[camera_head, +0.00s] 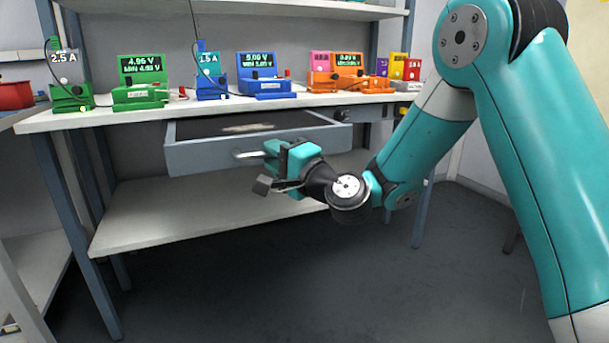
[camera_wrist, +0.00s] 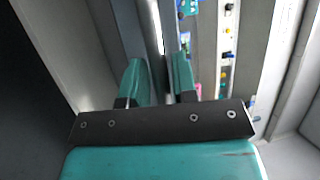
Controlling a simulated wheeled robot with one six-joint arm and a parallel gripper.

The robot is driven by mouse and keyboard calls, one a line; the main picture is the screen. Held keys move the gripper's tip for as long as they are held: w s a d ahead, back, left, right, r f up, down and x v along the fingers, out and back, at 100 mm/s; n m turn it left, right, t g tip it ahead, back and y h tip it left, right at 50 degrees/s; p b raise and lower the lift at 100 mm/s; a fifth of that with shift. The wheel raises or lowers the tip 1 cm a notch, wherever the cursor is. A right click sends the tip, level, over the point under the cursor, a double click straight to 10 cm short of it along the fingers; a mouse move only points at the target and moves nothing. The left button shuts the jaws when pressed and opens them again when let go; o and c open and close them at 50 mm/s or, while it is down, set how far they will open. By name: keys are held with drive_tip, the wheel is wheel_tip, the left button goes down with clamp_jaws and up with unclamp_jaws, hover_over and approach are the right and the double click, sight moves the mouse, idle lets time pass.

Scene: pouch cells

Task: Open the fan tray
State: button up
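The fan tray looks like a grey drawer (camera_head: 205,154) under the workbench top, and it stands pulled out, with its inside showing. A light flat item (camera_head: 247,128) lies in it. A bar handle (camera_head: 243,154) is on its front. My gripper (camera_head: 272,155) is at the right part of this handle, from the front. In the wrist view my gripper's two teal fingers (camera_wrist: 158,75) stand close together on either side of the pale handle bar (camera_wrist: 158,28).
On the bench top (camera_head: 140,117) stand green, blue and orange instruments with displays, such as a green meter (camera_head: 140,95). A lower shelf (camera_head: 150,222) lies below the open drawer. The floor (camera_head: 300,290) in front is clear.

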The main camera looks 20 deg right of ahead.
drive_tip(key=b+v, duration=1.4)
drive_tip(key=v, duration=0.2)
drive_tip(key=shift+s, duration=0.2)
drive_tip(key=s+a+n+g+y+p, duration=0.1)
drive_tip(key=s+a+n+g+p, duration=0.6)
drive_tip(key=a+n+g+p, duration=0.35)
drive_tip(key=s+d+r+n+g+h+p, duration=0.2)
drive_tip(key=s+n+g+h+p, duration=0.15)
drive_tip(key=s+p, duration=0.25)
drive_tip(key=s+d+r+n+g+h+p, duration=0.1)
drive_tip(key=s+d+n+g+h+p, duration=0.15)
drive_tip(key=s+n+g+p, duration=0.35)
wheel_tip(320, 180, up, 36)
drive_tip(key=m+t+p, duration=0.1)
drive_tip(key=t+p, duration=0.1)
drive_tip(key=p, duration=3.2)
drive_tip(key=shift+s+a+f+p, duration=0.2)
drive_tip(key=shift+s+a+p, duration=0.05)
drive_tip(key=shift+p, duration=0.05)
